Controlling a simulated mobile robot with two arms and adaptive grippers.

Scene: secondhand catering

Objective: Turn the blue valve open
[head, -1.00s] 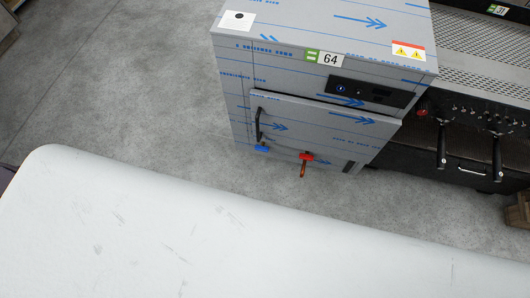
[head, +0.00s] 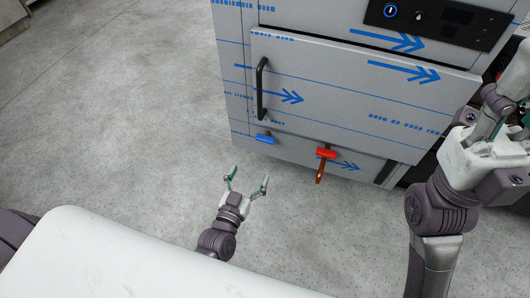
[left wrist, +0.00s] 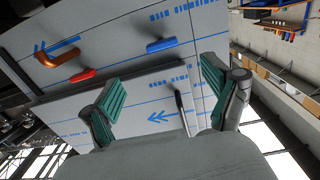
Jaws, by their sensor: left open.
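The blue valve (head: 265,139) is a small blue lever low on the front of the film-covered steel appliance (head: 340,95), below the left end of its door. My left gripper (head: 248,178) is open and empty, below and in front of the blue valve in the head view and apart from it. In the left wrist view, which looks upside down, the blue valve (left wrist: 161,45) lies beyond the gap between the spread green-padded fingers (left wrist: 158,75). My right gripper (head: 508,92) is raised at the right edge, partly cut off, so its jaws are unclear.
The grey floor (head: 130,120) to the left is clear. A white surface (head: 110,260) fills the bottom left.

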